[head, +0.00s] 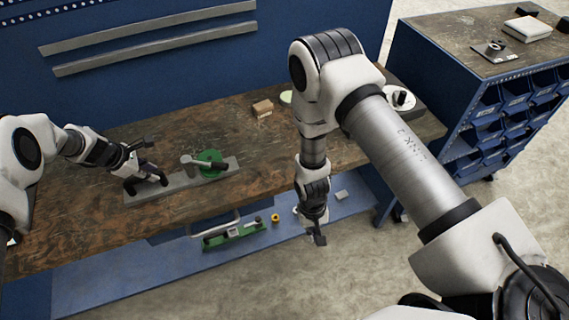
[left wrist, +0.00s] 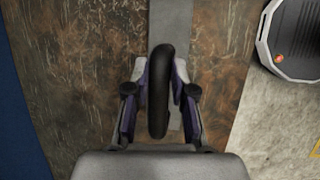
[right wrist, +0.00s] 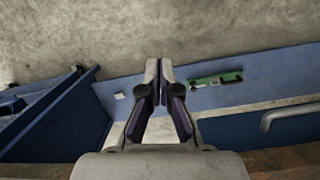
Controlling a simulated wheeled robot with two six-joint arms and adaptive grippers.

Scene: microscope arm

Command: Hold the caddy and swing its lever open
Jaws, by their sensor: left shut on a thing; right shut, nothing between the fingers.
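The caddy is a long grey plate (head: 222,174) lying on the wooden workbench. A green disc (head: 211,158) sits on it right of its middle, with a grey lever (head: 192,164) at the disc. My left gripper (head: 150,178) is at the plate's left end, shut on a black upright handle. In the left wrist view the black handle (left wrist: 158,90) stands between the fingers, with the grey plate (left wrist: 171,25) running beyond it. My right gripper (head: 318,236) is shut and empty, hanging in front of the bench edge, well right of the caddy. Its fingers meet in the right wrist view (right wrist: 159,80).
A small tan block (head: 262,108) lies on the bench behind the caddy. A green tool (head: 234,236) and a yellow ring (head: 275,218) lie on the blue lower shelf. A blue drawer cabinet (head: 495,110) stands at the right. The bench right of the caddy is mostly clear.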

